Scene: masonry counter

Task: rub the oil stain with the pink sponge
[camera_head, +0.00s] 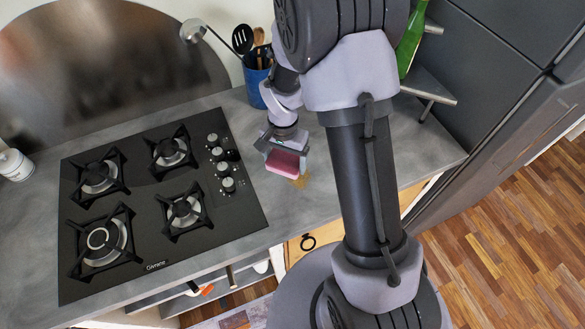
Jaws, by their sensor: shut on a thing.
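The pink sponge (282,163) is held between the fingers of my gripper (284,157), low over the grey counter to the right of the stove. My gripper is shut on the sponge. The oil stain (300,181) is a small brown patch on the counter. It shows just below and to the right of the sponge in the picture, and part of it may be hidden behind the sponge. I cannot tell whether the sponge touches the counter or the stain.
A black gas stove (155,258) with several burners and knobs fills the counter's left part. A blue utensil holder (256,85) stands behind my gripper. A green bottle (411,42) stands at the back right. The counter (415,160) is clear at the right.

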